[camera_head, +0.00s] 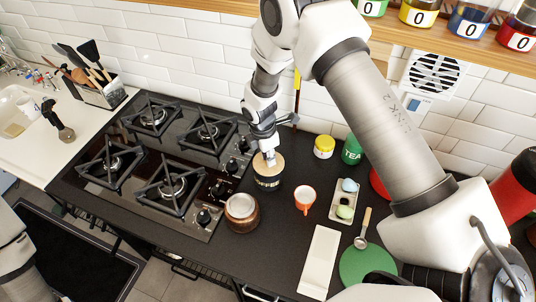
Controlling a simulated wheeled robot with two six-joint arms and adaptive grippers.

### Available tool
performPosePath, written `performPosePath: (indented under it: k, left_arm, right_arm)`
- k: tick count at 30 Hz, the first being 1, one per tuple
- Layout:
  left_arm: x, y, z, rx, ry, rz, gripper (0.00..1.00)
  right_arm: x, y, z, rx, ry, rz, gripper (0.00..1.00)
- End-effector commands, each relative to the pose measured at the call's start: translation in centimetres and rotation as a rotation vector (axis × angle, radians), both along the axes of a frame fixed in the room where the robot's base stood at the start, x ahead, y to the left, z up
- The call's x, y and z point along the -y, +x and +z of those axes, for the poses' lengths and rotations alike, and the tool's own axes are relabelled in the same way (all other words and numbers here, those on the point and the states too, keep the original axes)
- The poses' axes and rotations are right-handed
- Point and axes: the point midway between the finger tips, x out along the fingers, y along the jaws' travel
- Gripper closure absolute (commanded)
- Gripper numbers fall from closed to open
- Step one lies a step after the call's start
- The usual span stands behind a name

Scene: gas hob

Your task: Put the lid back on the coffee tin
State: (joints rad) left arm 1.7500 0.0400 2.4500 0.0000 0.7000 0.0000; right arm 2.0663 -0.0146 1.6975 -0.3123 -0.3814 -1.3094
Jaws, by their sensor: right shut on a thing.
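The coffee tin (267,184) is a dark round tin with pale lettering, upright on the dark counter just right of the hob. The pale wooden lid (262,171) is at the top of the tin, lined up over its mouth. I cannot tell whether it sits fully down. My right gripper (269,157) points down from above and is shut on the lid at its middle. The gripper hides part of the lid's top. My left arm shows at the lower left edge, but its gripper is out of the picture.
A brown jar (242,222) stands in front of the tin and an orange cup (304,201) to its right. The gas hob (214,190) lies left. A yellow-lidded jar (324,142), green TEA tin (352,150), small tray (335,211) and white board (319,262) are right.

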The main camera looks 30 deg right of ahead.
Motion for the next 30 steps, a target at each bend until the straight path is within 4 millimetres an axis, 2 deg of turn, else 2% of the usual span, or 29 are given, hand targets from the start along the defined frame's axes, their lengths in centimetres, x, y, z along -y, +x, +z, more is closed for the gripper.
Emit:
performPosePath:
  k: [10,11,12,13,20,21,22,23,30]
  left_arm:
    - [0.00,0.00,0.03,0.000,0.000,0.000,0.04]
    - [0.00,0.00,0.03,0.000,0.000,0.000,0.04]
    - [0.00,0.00,0.03,0.000,0.000,0.000,0.04]
    - [0.00,0.00,0.03,0.000,0.000,0.000,0.04]
    - [0.00,0.00,0.03,0.000,0.000,0.000,0.04]
    - [0.00,0.00,0.02,0.000,0.000,0.000,0.04]
    - [0.00,0.00,0.03,0.000,0.000,0.000,0.04]
    - [0.00,0.00,0.03,0.000,0.000,0.000,0.04]
    - [0.00,0.00,0.03,0.000,0.000,0.000,0.04]
  right_arm:
    - [0.00,0.02,0.00,0.001,0.000,0.000,1.00]
    - [0.00,0.02,0.00,0.001,0.000,0.000,0.73]
    - [0.00,0.02,0.00,0.001,0.000,0.000,0.58]
    - [0.00,0.02,0.01,0.001,0.000,0.000,0.50]
    - [0.00,0.02,0.01,0.001,0.000,0.000,0.50]
    - [0.00,0.02,0.00,0.001,0.000,0.000,0.36]
    - [0.00,0.02,0.00,0.001,0.000,0.000,0.28]
    - [0.00,0.02,0.00,0.001,0.000,0.000,0.25]
    - [0.00,0.02,0.01,0.001,0.000,0.000,0.25]
